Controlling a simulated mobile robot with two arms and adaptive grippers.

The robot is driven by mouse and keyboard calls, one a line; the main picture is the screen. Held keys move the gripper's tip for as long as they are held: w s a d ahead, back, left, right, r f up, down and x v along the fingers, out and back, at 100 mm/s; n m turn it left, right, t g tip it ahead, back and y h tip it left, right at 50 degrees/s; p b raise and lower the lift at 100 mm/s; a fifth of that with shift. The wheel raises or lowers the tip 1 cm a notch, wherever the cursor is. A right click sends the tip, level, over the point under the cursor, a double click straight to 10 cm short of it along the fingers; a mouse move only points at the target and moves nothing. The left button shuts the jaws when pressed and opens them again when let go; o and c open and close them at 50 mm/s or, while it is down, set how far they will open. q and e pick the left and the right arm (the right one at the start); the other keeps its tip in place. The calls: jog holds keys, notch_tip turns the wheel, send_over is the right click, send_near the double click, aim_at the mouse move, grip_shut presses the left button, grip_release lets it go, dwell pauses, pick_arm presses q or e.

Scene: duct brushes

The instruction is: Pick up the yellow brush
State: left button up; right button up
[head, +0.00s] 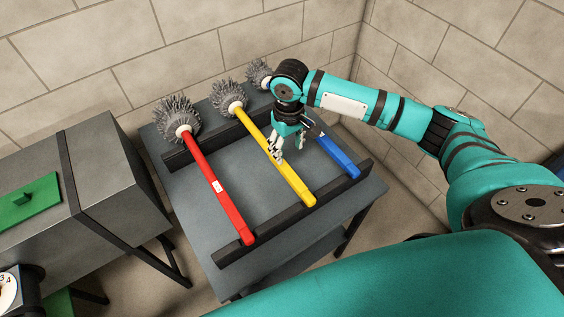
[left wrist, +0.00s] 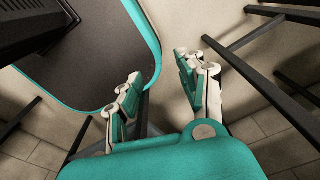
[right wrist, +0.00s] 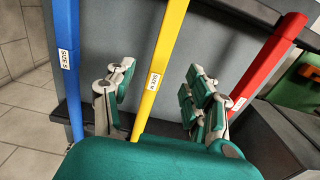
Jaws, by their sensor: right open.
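The yellow brush (head: 289,180) has a long yellow handle and a round grey bristle head. It lies between a red brush (head: 214,186) and a blue brush (head: 338,158), resting across two dark rails on the grey table. My right gripper (head: 287,150) is open over the middle of the yellow handle. In the right wrist view the yellow handle (right wrist: 163,60) runs between the open fingers (right wrist: 158,100), with a small size label on it. I cannot tell whether the fingers touch it. My left gripper (left wrist: 163,90) is open and empty, away from the brushes.
The near rail (head: 237,254) and far rail hold the handles off the table (head: 215,262). The red and blue handles flank the right gripper, blue closest. A grey duct box (head: 115,180) with a green panel (head: 28,205) stands left. A block wall (head: 120,50) is behind.

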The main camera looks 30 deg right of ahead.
aim_at(287, 169)
notch_tip(287, 169, down, 3)
jog(key=shift+w+f, duration=0.1)
jog(key=shift+w, duration=0.05)
jog(key=shift+f+p, duration=0.45)
jog(key=shift+f, duration=0.45)
jog(key=f, duration=0.2)
jog(key=s+f+p, duration=0.1)
jog(key=f, duration=0.1)
jog(key=shift+a+f, duration=0.15)
jog(key=shift+f, duration=0.25)
jog(key=c, duration=1.1)
pick_arm(q)
jog(key=w+r, duration=0.2)
jog(key=shift+d+r, duration=0.1)
jog(key=shift+r, duration=0.3)
pick_arm(e)
grip_shut()
jog(key=shift+w, duration=0.1)
